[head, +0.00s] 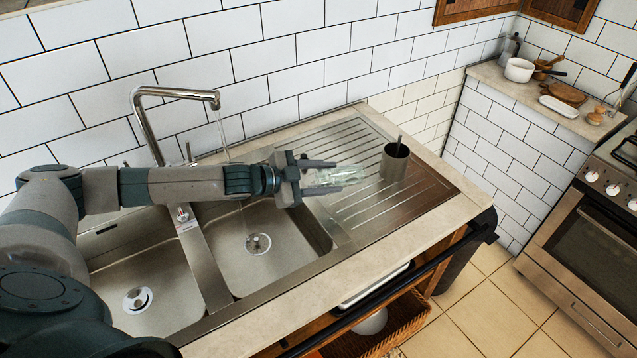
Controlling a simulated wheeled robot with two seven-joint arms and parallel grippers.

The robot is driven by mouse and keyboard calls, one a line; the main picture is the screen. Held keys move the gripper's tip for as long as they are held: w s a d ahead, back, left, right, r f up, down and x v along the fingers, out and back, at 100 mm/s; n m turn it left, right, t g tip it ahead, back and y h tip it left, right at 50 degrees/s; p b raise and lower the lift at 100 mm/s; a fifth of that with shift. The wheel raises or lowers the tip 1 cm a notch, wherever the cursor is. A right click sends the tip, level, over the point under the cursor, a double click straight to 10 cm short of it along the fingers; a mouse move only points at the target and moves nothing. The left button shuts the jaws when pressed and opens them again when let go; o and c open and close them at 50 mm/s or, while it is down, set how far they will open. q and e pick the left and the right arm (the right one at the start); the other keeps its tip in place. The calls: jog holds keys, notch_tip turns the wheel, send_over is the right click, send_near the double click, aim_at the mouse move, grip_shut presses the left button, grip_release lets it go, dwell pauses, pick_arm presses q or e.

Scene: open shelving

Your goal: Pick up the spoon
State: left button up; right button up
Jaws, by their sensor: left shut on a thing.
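My left gripper (332,177) reaches in from the left over the edge between sink and drainboard. It is shut on a clear glass (350,175), which lies sideways between the fingers. My right gripper is not in view.
The steel drainboard (425,190) has free room around the cup. Two sink basins (260,270) lie left of it, with a tap (150,125) running. A side counter (490,75) holds a white pot (519,70) and boards. An oven (590,240) stands at right.

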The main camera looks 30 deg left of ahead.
pick_arm(q)
jog(key=a+f, duration=0.1)
jog(key=w+a+f, duration=0.1)
jog(key=a, duration=0.1)
jog(key=shift+w+a+p, duration=0.15)
jog(key=shift+a+p, duration=0.05)
jog(key=shift+p, duration=0.2)
notch_tip(320, 180, down, 3)
jog(key=shift+f+p, duration=0.2)
jog(key=shift+p, duration=0.5)
jog(key=shift+f, duration=0.35)
jog(key=shift+f, duration=0.4)
